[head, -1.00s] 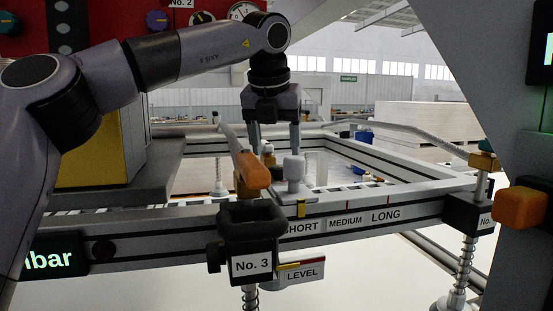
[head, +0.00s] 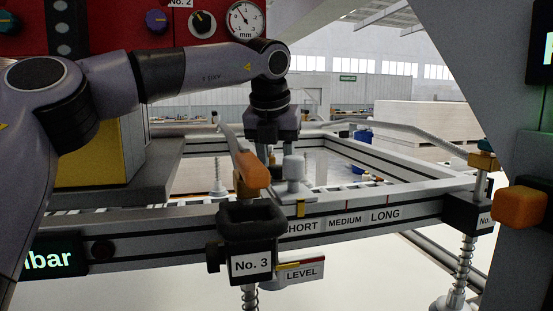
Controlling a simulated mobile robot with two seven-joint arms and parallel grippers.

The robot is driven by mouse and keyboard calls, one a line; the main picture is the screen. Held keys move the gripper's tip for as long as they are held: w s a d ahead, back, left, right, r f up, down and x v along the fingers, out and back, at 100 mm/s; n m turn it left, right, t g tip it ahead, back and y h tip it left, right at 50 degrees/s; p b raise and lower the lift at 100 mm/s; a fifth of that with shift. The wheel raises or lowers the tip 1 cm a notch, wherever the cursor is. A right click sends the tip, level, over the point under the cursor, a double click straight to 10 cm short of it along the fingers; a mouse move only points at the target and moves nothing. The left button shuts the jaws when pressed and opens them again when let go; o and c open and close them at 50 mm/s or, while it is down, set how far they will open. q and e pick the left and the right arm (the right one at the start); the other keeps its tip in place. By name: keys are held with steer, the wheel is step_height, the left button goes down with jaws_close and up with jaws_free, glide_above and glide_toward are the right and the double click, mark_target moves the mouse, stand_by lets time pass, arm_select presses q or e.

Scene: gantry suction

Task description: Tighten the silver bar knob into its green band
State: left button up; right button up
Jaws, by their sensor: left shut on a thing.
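My left gripper (head: 275,153) points straight down behind the front beam. It is shut on a small knob (head: 271,158), which I take to be the silver bar knob. The fingers cover most of the knob, and only a little brass-coloured part shows low between them. I cannot make out a green band at it. The grey-white cylindrical post (head: 293,168) stands just in front and to the right and partly overlaps the right finger. My right gripper is not in view.
The front beam (head: 350,222) carries SHORT, MEDIUM and LONG labels. An orange-handled lever (head: 252,170) and the black No. 3 block (head: 250,238) stand close in front of the gripper. A red panel with knobs and a gauge (head: 246,20) is behind my arm.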

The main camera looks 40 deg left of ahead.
arm_select(q)
steer(key=shift+a+m+t+h, duration=0.15)
steer(key=shift+m+h, duration=0.35)
steer(key=shift+m, duration=0.8)
steer(key=shift+m+t+h, duration=0.15)
steer(key=shift+m+h, duration=0.35)
steer(key=shift+m, duration=0.8)
steer(key=o, duration=1.1)
steer(key=shift+c, duration=0.2)
steer(key=shift+r, duration=0.1)
steer(key=v, duration=0.7)
